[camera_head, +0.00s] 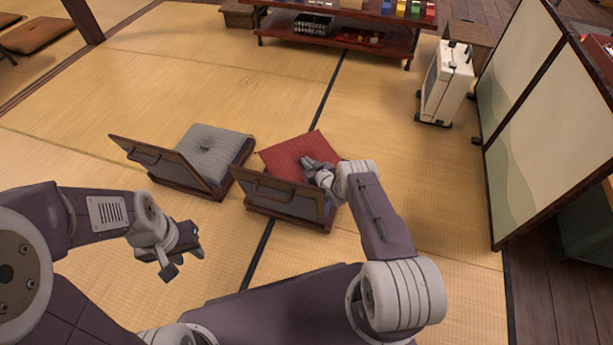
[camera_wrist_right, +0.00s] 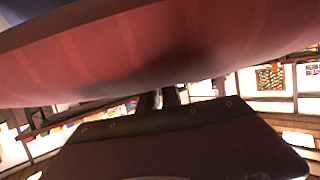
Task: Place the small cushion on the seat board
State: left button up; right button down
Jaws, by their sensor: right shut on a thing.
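The small red cushion (camera_head: 298,150) is at the right-hand legless chair, behind its dark upright backrest (camera_head: 282,197). My right gripper (camera_head: 309,164) reaches in from the right and is shut on the cushion's right side. In the right wrist view the cushion (camera_wrist_right: 170,50) spans the top as a broad red surface. The seat board (camera_head: 327,210) under it shows only at its edge; I cannot tell whether the cushion touches it. My left gripper (camera_head: 183,256) is open and empty above the mat, at the lower left.
A second legless chair (camera_head: 158,160) with a grey cushion (camera_head: 212,148) stands just left. A low table (camera_head: 340,30) with small coloured items is at the back. A white case (camera_head: 446,85) and a folding screen (camera_head: 545,110) stand at the right. Tatami (camera_head: 250,85) behind the chairs is clear.

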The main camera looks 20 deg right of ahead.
jog(key=shift+w, duration=0.1)
notch_tip(320, 180, down, 4)
jog(key=b, duration=0.3)
jog(key=shift+b, duration=0.4)
jog(key=shift+r, duration=0.3)
jog(key=shift+f, duration=0.15)
jog(key=c, duration=1.6)
grip_release()
jog(key=shift+o, duration=0.2)
